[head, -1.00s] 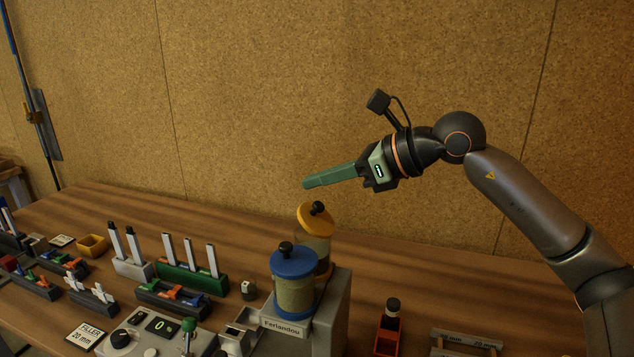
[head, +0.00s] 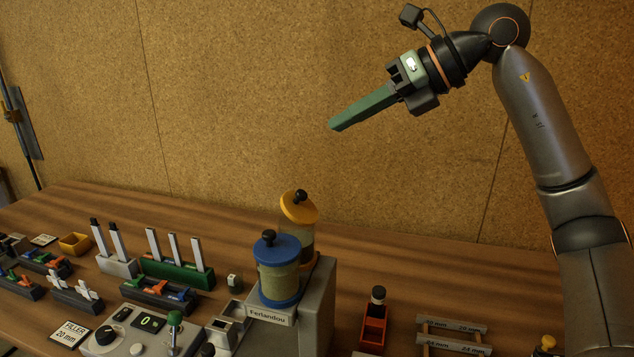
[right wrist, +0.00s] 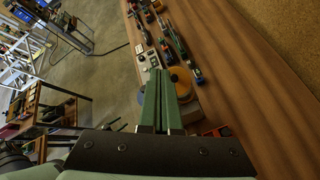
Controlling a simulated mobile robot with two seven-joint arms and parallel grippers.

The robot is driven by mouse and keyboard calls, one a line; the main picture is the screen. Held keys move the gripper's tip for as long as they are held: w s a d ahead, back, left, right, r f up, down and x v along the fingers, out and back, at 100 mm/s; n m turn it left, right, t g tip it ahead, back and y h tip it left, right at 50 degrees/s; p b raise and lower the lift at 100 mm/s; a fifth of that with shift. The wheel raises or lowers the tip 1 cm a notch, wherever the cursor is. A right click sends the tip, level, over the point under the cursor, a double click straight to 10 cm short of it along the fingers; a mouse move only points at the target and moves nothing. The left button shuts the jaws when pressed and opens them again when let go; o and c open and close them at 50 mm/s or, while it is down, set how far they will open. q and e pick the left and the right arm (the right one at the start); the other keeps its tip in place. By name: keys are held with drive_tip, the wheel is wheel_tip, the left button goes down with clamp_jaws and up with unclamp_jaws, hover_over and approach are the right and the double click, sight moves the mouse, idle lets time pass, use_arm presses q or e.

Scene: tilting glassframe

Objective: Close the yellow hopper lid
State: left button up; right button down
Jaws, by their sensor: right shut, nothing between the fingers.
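The yellow hopper lid (head: 298,210) has a black knob and sits tilted on the rear clear hopper, its face leaning toward the camera. The hopper's body (head: 302,245) is partly hidden behind the blue-lidded hopper (head: 279,270). My right gripper (head: 334,125) has long green fingers, shut with nothing between them. It hangs in the air above and to the right of the yellow lid, clear of it. In the right wrist view the lid (right wrist: 184,83) shows just right of the green fingertips (right wrist: 158,76). My left gripper is not in view.
The hoppers stand on a grey machine (head: 318,305) on the wooden bench. Pen holders (head: 175,262), small trays and a dial box (head: 135,335) fill the left. An orange-red holder (head: 373,325) stands to the right.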

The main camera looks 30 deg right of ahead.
drive_tip(key=s+m+g+h+b, duration=0.1)
drive_tip(key=m+g+h+b, duration=0.15)
drive_tip(key=m, duration=0.45)
drive_tip(key=m+b, duration=0.3)
drive_tip(key=m, duration=0.2)
approach(303, 194)
drive_tip(key=x, duration=0.5)
drive_tip(key=shift+w+a+f, duration=0.1)
drive_tip(key=shift+w, duration=0.1)
drive_tip(key=shift+w+a+f, duration=0.2)
drive_tip(key=shift+w+f, duration=0.15)
drive_tip(key=shift+f, duration=0.2)
